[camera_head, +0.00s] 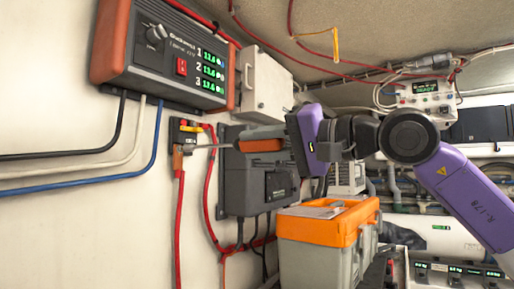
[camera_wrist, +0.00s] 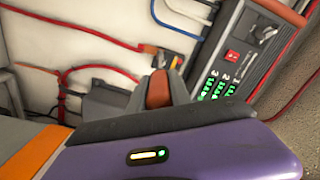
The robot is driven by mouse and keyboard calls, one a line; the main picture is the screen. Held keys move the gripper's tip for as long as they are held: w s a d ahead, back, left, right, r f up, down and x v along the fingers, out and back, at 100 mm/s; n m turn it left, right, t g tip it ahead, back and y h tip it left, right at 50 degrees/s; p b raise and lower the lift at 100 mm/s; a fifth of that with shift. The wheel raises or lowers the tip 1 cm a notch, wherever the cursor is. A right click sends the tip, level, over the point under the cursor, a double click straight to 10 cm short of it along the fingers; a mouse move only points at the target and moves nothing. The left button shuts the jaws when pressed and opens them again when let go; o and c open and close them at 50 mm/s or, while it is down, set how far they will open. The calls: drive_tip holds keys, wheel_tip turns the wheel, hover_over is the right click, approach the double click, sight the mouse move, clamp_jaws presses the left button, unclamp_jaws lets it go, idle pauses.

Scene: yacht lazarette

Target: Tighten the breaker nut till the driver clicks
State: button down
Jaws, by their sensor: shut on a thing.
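The breaker (camera_head: 186,130) is a small black block on the white wall, with red and yellow parts. A copper-coloured terminal end on a red cable sits at its lower edge; the nut itself is too small to make out. My gripper (camera_head: 288,141) is shut on the orange handle of the driver (camera_head: 262,145). The driver lies nearly level, its thin shaft reaching left to the terminal at the breaker's lower edge. I cannot tell whether the tip is seated on the nut. In the wrist view the driver's handle (camera_wrist: 159,90) shows between the grey fingers; its shaft is hidden.
A charger (camera_head: 170,55) with green readouts hangs above the breaker. A dark grey box (camera_head: 255,180) is on the wall just below the driver. An orange-lidded toolbox (camera_head: 325,225) stands below my gripper. Red cables (camera_head: 178,220) hang down the wall.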

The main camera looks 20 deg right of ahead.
idle(0.4)
drive_tip(key=shift+w+a+f+b, duration=0.1)
drive_tip(key=shift+w+a+b, duration=0.05)
drive_tip(key=shift+a+b, duration=0.2)
idle(0.4)
